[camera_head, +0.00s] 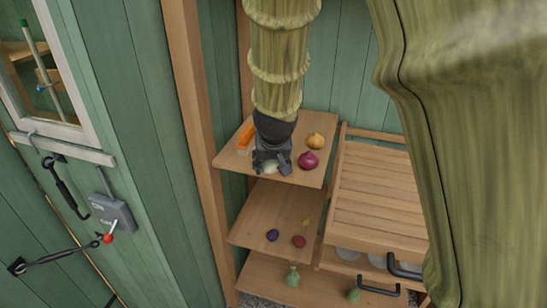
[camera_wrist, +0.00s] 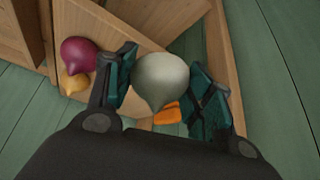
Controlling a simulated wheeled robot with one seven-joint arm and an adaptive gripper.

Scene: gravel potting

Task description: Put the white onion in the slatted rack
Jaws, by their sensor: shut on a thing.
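The white onion (camera_wrist: 172,80) is between the two fingers of my gripper (camera_wrist: 162,88), which is shut on it, in the wrist view. In the head view, my gripper (camera_head: 272,160) points down over the top shelf (camera_head: 300,125), and the onion (camera_head: 271,167) shows only partly behind the fingers. I cannot tell whether the onion still touches the shelf. The slatted rack (camera_head: 378,195) stands to the right of the shelves, with a wooden slatted top.
A red onion (camera_head: 308,160), a yellow onion (camera_head: 315,141) and an orange block-like item (camera_head: 246,138) lie on the top shelf near my gripper. A lower shelf (camera_head: 270,215) holds several small vegetables. A wooden post (camera_head: 190,120) stands left of the shelves.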

